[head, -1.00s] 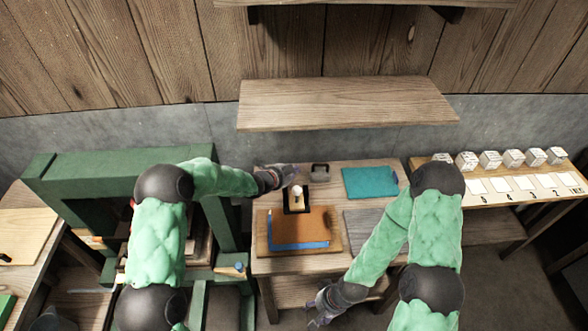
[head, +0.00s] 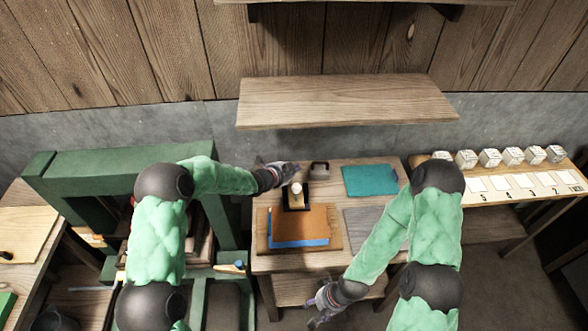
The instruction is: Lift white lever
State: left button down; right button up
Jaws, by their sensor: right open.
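A small upright piece with a white rounded top (head: 296,188), which may be the white lever, stands in a black frame (head: 297,207) on the middle table. My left gripper (head: 290,172) is beside and just above its white top. Whether the two touch, and whether the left fingers are open or shut, is too small to tell. My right gripper (head: 322,306) is open and empty, low in front of the table's front edge.
A board with a brown sheet (head: 300,222) over a blue one (head: 305,243) lies in front of the frame. A grey block (head: 319,170) and teal sheet (head: 370,181) lie behind and right. A green press frame (head: 120,168) stands left; a wooden shelf (head: 345,102) hangs above.

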pick_arm(q)
jog(key=v, duration=1.2)
jog(key=shift+f, duration=0.1)
